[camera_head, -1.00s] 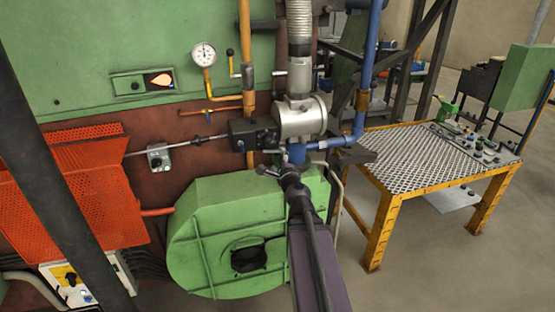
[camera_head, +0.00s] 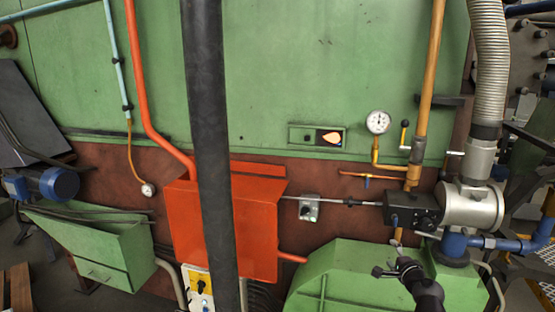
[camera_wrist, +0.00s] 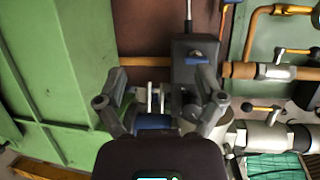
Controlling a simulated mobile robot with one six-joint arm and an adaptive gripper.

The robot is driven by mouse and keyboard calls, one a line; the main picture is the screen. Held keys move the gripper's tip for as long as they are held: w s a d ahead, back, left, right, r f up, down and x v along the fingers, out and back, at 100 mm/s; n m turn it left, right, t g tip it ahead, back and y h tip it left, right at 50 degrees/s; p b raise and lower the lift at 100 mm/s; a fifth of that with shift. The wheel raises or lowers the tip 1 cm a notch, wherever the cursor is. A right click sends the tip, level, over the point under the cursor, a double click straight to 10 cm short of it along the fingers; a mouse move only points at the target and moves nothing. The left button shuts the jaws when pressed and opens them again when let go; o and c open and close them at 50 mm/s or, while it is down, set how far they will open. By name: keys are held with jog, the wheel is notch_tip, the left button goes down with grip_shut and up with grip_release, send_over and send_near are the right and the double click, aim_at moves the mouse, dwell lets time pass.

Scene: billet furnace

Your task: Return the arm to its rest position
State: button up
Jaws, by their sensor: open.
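My gripper (camera_head: 388,264) shows at the lower right of the head view, at the end of my dark arm, with its fingers spread. It appears in front of the green blower housing (camera_head: 345,275), below a dark actuator box (camera_head: 412,207). In the wrist view my gripper (camera_wrist: 162,102) has its two fingers well apart with nothing held between them. The dark actuator box (camera_wrist: 190,62) and its rod lie beyond the fingers. I cannot tell the exact gap. Most of my arm is outside the head view.
A silver valve body (camera_head: 472,205) and blue pipe (camera_head: 500,243) stand right of the box. A yellow gas pipe (camera_head: 430,80) with a gauge (camera_head: 377,122) rises above. An orange guard (camera_head: 225,225) stands left, behind a dark post (camera_head: 209,150).

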jog(key=s+a+f+n+g+y+b, duration=0.3)
jog(key=a+f+n+g, duration=0.4)
jog(key=a+f+n, duration=0.55)
jog(key=s+a+f+n+g+h, duration=0.4)
jog(key=s+f+g, duration=0.3)
jog(key=s, duration=0.5)
jog(key=shift+a+f+n+g+b, duration=0.15)
jog(key=shift+a+n+g+b, duration=0.4)
jog(key=shift+g, duration=0.55)
jog(key=shift+w+a, duration=0.1)
jog(key=shift+w, duration=0.05)
